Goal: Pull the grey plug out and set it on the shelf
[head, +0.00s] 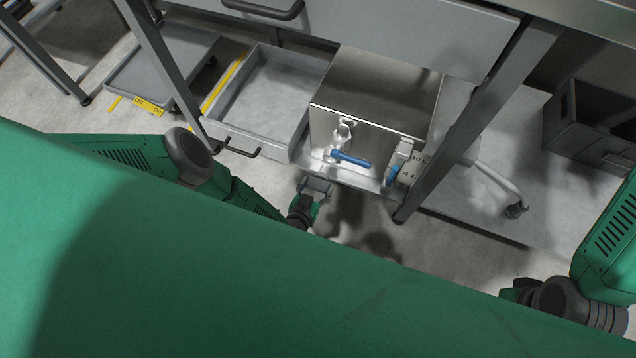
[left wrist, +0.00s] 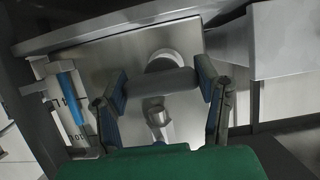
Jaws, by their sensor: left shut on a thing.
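My left gripper (head: 317,187) is below and in front of the steel box (head: 375,95). In the left wrist view, its two fingers (left wrist: 162,84) are shut on the grey plug (left wrist: 160,82), a short cylinder held crosswise. A round metal fitting (left wrist: 165,60) shows behind the plug. I cannot tell whether the plug touches it. In the head view the plug is too small to make out surely. My right gripper (head: 522,290) is at the lower right, far from the box; its fingers are mostly hidden. I cannot tell which surface is the shelf.
A blue-handled valve (head: 350,158) sticks out from the box front. A gauge with a blue part (head: 394,174) is to its right. An open grey drawer (head: 246,133) is to the left. A slanting metal leg (head: 478,112) stands at the right. A dark crate (head: 597,155) is farther right.

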